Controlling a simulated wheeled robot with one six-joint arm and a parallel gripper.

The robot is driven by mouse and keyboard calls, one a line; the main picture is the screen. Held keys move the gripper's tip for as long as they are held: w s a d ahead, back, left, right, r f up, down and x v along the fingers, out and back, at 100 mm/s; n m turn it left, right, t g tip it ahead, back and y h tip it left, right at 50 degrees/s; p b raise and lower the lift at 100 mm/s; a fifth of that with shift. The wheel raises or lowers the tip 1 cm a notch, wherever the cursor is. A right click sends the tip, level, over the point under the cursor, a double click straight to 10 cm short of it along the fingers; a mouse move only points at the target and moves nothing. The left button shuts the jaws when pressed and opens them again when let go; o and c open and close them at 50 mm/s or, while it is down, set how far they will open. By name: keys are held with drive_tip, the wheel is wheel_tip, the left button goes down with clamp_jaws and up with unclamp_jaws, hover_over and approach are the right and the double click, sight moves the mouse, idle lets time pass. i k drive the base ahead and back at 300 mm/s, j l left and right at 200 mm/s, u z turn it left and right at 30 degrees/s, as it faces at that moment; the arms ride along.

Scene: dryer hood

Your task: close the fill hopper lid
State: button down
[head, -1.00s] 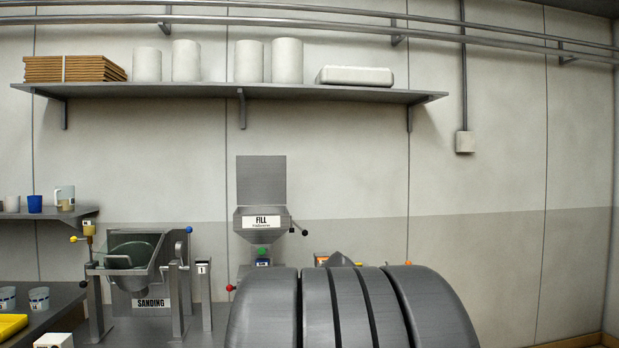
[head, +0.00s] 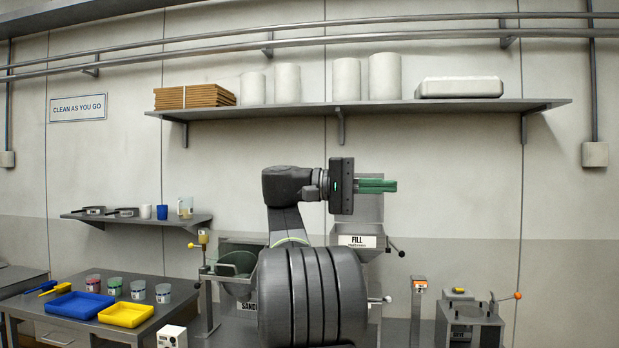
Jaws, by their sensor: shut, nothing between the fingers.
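The fill hopper (head: 345,255) stands on the bench right of centre, with a white FILL label on its front. Its lid (head: 369,212) is a flat grey panel standing upright at the back of the hopper, so the hopper is open. My gripper (head: 390,186) is raised in front of the lid in the picture and points right. Its green fingers are shut with nothing between them. The gripper hides the upper part of the lid. I cannot tell how far the gripper is from the lid.
A lever with a dark knob (head: 401,253) sticks out at the hopper's right. The sanding unit (head: 238,262) is at the left, partly behind my arm. A post with an orange top (head: 419,283) stands right. A wall shelf (head: 350,107) hangs above. Trays and cups fill the left table.

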sight(368, 208)
drive_tip(key=i+u, duration=0.4)
drive_tip(key=i, duration=2.4)
drive_tip(key=i+z, duration=0.4)
drive_tip(key=i+j+z, duration=0.25)
drive_tip(key=i+z, duration=0.15)
